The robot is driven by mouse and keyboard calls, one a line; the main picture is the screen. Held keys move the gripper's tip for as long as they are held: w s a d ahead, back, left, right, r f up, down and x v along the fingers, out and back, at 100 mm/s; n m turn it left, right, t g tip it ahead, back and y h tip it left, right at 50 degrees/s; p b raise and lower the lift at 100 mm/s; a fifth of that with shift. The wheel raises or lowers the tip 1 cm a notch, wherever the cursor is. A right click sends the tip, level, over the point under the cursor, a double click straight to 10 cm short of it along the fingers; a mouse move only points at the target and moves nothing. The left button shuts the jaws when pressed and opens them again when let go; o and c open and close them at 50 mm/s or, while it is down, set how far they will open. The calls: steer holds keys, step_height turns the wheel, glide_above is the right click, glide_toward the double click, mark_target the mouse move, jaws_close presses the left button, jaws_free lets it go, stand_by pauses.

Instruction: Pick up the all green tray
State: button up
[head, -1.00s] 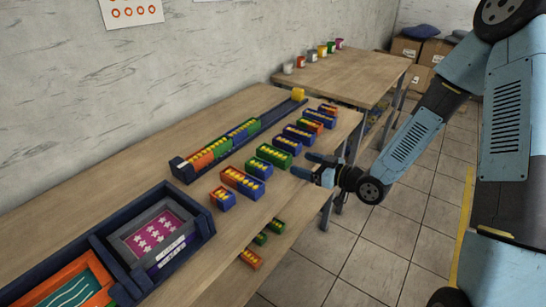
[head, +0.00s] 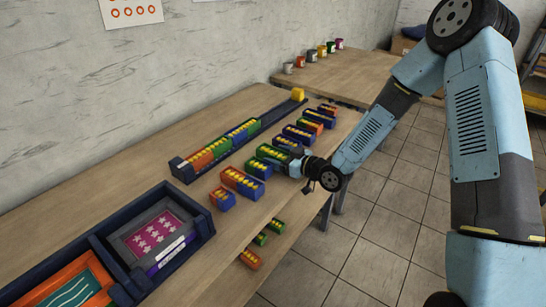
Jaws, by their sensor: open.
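The all green tray (head: 265,151), with yellow pieces in it, stands in the row of small trays on the near workbench. My gripper (head: 279,161) is open at its right end. The fingers cover part of the tray, and I cannot tell whether they are around it or touching it. A green and blue tray (head: 257,168) stands just in front of it. A blue tray (head: 286,145) stands just behind it.
An orange and blue tray (head: 242,182) and several other trays continue the row. A long dark rail (head: 268,115) with filled trays runs behind. Dark printing frames (head: 204,222) stand at the front left. More trays lie on the shelf below.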

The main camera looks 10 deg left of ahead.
steer(key=shift+c, duration=0.3)
steer(key=c, duration=1)
